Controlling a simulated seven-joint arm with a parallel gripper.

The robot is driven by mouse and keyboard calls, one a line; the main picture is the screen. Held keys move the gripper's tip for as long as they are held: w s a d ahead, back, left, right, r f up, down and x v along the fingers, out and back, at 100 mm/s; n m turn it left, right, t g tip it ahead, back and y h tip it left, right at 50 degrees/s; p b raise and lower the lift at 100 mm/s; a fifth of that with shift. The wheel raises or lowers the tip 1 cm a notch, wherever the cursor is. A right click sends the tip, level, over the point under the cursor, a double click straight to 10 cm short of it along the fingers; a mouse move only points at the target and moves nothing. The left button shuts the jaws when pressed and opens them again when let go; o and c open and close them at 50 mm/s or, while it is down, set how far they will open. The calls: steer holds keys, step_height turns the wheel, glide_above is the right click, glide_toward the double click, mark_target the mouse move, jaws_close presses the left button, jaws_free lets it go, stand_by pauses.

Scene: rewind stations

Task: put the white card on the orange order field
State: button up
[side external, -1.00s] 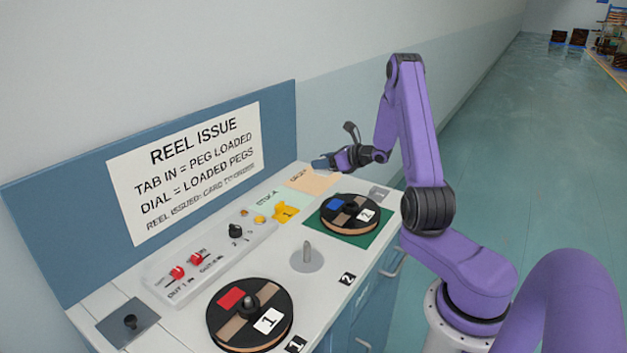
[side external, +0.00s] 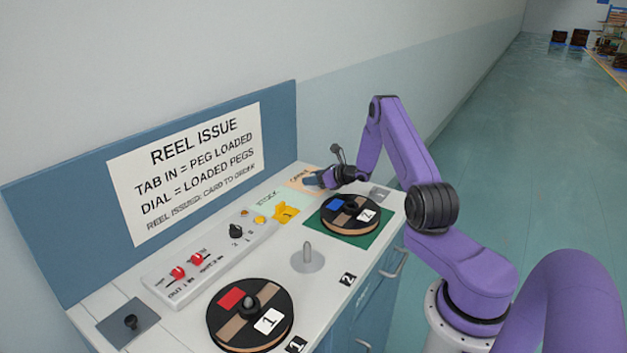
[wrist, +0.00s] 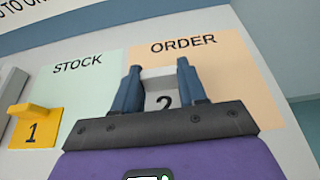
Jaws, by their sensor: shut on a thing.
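The white card (wrist: 163,102), marked 2, is between the fingers of my gripper (wrist: 158,74), which is shut on its raised tab. In the wrist view the card is over the orange order field (wrist: 236,66), marked ORDER. I cannot tell whether its underside touches the field. In the side view my gripper (side external: 318,180) is low at the far end of the bench, in front of the order field (side external: 297,183), and hides most of it. The card cannot be made out there.
A yellow card (wrist: 38,127) marked 1 is on the pale green stock field (wrist: 82,95), left of the order field. Reel 2 (side external: 350,228) sits on a green square near my gripper. Reel 1 (side external: 222,325), a bare peg (side external: 307,252) and a switch panel (side external: 210,262) are nearer the camera.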

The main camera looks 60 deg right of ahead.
steer(key=shift+f, duration=0.2)
steer(key=shift+f, duration=0.1)
steer(key=o, duration=1)
